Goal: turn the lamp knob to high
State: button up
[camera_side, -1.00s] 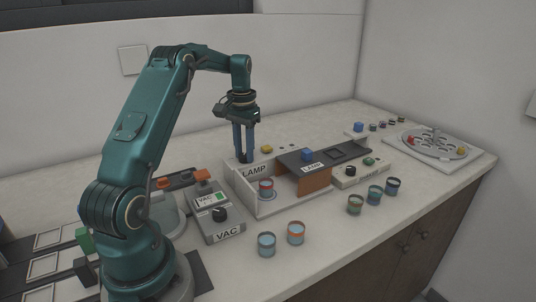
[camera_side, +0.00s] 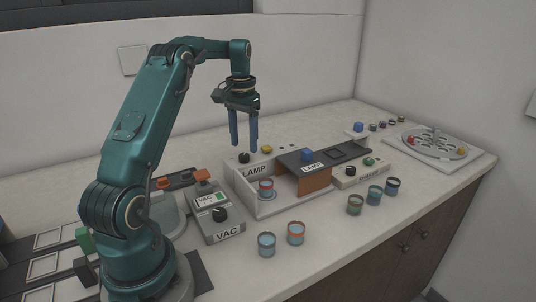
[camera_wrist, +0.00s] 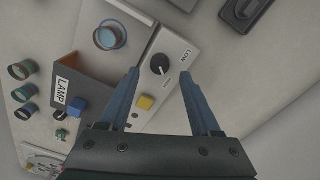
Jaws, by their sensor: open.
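The lamp knob (camera_side: 244,157) is a black dial on top of the white LAMP box (camera_side: 256,171), near its left end. In the wrist view the knob (camera_wrist: 160,64) has a white pointer line, with small lettering beside it that is hard to read. My gripper (camera_side: 244,145) is above the knob with its blue fingers pointing down. In the wrist view the open fingers (camera_wrist: 160,70) lie to either side of the knob, with nothing between them in their grip. The fingertips look clear of the knob.
A yellow button (camera_side: 266,149) sits beside the knob. A blue and red cup (camera_side: 266,187) stands in the lamp bay. A grey cover (camera_side: 318,156) with a blue block lies to the right. The VAC box (camera_side: 219,217) is at the front left. Several cups (camera_side: 375,194) stand in front.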

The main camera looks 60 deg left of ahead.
jog(key=shift+r, duration=1)
jog(key=d+r+m+t+y, duration=0.1)
jog(key=d+r+m+t, duration=0.1)
jog(key=d+r, duration=0.5)
jog(key=d+r+m+t, duration=0.15)
jog(key=d+r, duration=0.25)
jog(key=d, duration=0.5)
jog(key=s+d+f+t, duration=0.1)
jog(key=s+d+f, duration=0.2)
jog(key=s+d, duration=0.2)
jog(key=s+d+f+m+t+h, duration=0.1)
jog(key=s+d+f, duration=0.3)
jog(key=s, duration=0.4)
jog(key=shift+s+d+f, duration=0.2)
jog(key=shift+d+f, duration=0.1)
jog(key=shift+d, duration=0.55)
